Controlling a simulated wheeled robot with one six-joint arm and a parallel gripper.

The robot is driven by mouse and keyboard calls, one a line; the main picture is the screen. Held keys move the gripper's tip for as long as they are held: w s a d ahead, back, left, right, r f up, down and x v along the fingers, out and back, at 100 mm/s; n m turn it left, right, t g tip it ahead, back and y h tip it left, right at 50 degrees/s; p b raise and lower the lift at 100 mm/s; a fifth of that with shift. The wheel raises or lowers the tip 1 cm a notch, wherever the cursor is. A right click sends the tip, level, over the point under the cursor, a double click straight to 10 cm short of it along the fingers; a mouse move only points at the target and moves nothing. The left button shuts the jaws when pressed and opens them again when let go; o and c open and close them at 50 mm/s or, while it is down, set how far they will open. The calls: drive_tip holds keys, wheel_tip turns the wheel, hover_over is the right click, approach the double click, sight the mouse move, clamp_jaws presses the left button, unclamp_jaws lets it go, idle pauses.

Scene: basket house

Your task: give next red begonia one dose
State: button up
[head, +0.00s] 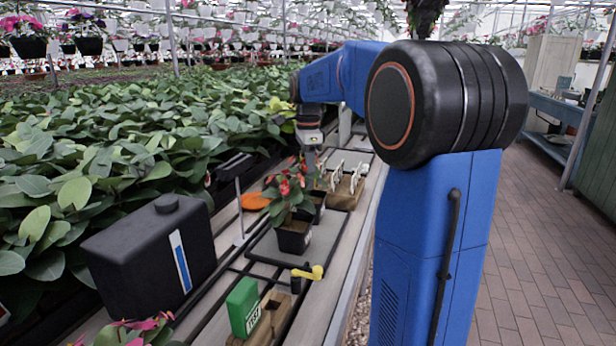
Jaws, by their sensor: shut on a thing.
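A red begonia (285,189) with red flowers stands in a black square pot (294,236) on a dark tray (265,250) on the bench. A second black pot (318,207) is just behind it, and leaves hide part of it. My gripper (311,158) points down above and behind these plants, at the far end of my blue arm. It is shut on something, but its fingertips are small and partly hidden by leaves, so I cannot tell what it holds. A black tank (135,262) with a blue and white level strip stands at the front left.
A green box (243,306) sits in a wooden holder, near a yellow-handled part (309,272). A T-shaped metal stand (238,195) and an orange disc (256,201) are left of the begonia. White clips (353,175) stand behind. Dense foliage fills the left; brick floor lies right.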

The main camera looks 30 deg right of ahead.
drive_tip(key=shift+f, duration=0.4)
idle(0.8)
drive_tip(key=shift+r, duration=3.55)
